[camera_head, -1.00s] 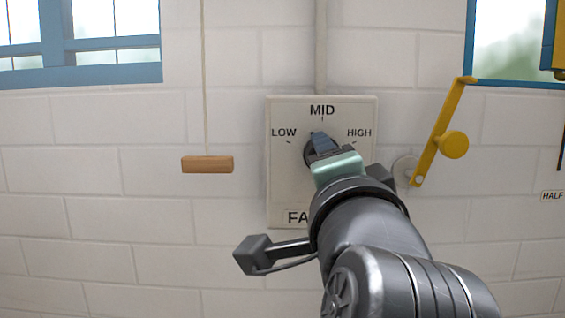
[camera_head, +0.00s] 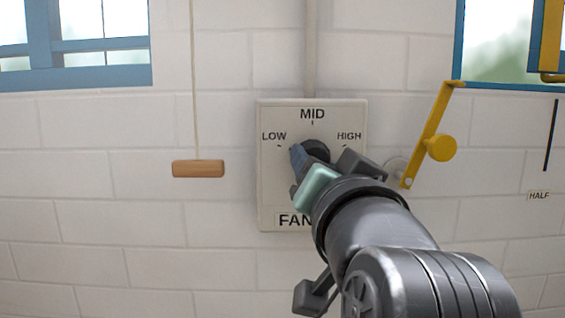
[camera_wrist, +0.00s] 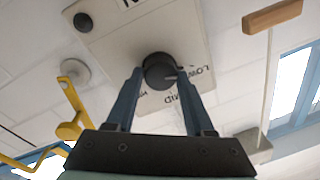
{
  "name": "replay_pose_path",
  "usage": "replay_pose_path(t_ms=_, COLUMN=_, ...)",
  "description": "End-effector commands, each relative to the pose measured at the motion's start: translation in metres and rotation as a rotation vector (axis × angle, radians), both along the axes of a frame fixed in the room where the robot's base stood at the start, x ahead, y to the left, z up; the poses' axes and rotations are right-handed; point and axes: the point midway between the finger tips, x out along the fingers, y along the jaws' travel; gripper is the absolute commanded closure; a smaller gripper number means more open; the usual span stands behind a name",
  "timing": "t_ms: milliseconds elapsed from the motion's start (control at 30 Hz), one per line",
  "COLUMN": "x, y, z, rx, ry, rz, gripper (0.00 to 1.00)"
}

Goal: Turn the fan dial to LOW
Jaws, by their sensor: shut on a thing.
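The fan panel (camera_head: 273,185) is a cream plate on the wall with LOW at left, MID at top, HIGH at right and FAN below. Its black round dial (camera_head: 317,149) is partly hidden by my gripper (camera_head: 298,158). The blue-grey fingers are at the dial, with the visible one slanted towards the LOW side. In the wrist view, the dial (camera_wrist: 158,68) sits between the two fingertips of my gripper (camera_wrist: 160,75), which is shut on it. A small pale mark on the dial's edge faces the LOW and MID lettering; its exact setting is hard to read.
A yellow crank with a round knob (camera_head: 441,148) is on the wall right of the panel. A wooden pull handle (camera_head: 198,168) hangs on a cord at left. A HALF label (camera_head: 539,196) is far right. Blue-framed windows (camera_head: 100,75) are at the top corners.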

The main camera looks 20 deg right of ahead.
Motion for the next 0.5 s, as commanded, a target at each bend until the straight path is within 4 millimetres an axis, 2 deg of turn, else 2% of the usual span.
replay_pose_path(t_ms=500, x=-0.0001, y=0.0005, z=0.0014, rx=-0.043, ry=0.009, rz=0.000, gripper=1.00)
